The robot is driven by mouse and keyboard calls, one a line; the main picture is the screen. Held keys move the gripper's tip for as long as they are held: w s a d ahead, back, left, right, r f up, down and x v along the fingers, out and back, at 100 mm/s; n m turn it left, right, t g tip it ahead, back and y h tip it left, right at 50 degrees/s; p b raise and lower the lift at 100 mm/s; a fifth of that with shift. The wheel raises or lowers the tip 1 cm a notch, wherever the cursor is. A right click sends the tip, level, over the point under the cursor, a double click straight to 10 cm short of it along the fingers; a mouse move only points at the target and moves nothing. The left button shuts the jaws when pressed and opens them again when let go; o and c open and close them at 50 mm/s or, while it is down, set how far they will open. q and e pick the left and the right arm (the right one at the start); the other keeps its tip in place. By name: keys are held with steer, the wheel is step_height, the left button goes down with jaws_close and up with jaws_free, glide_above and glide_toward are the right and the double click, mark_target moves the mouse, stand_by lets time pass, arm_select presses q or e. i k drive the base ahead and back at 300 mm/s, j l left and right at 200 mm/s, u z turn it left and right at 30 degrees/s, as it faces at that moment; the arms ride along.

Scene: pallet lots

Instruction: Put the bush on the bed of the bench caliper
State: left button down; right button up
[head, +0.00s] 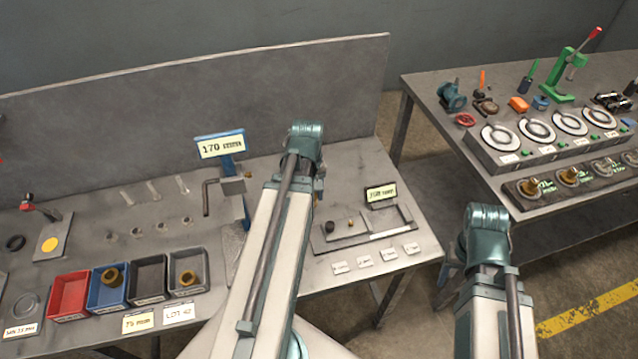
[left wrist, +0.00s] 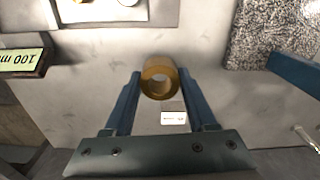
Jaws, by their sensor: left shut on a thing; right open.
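The bush (left wrist: 160,78), a brass-coloured ring with a bore, is held between the two blue fingers of my left gripper (left wrist: 161,84) in the left wrist view. In the head view my left forearm and wrist hide the bush and most of that gripper. The bench caliper appears to be the flat grey fixture (head: 375,236) with a green mm display (head: 381,193), just right of my left arm. Its edge also shows at the top of the left wrist view (left wrist: 115,20), apart from the bush. My right gripper (head: 462,250) is open, off the bench's right end, its fingers mostly hidden.
Two small parts (head: 350,224) sit on the grey fixture. A blue stand (head: 232,165) reading 170 rises left of my arm, beside a speckled slab (left wrist: 270,35). Red (head: 70,296), blue and dark bins line the front left. A second table (head: 440,90) holds dishes and tools.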

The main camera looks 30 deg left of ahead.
mark_target(389, 218)
steer(key=i+l, duration=0.15)
steer(key=l, duration=0.25)
steer(key=i+l, duration=0.1)
steer(key=l, duration=0.3)
steer(key=i+l, duration=0.15)
steer(key=l, duration=0.3)
steer(key=i+l, duration=0.1)
steer(key=l, duration=0.3)
steer(key=u, duration=1.2)
steer(key=i+j+z, duration=0.1)
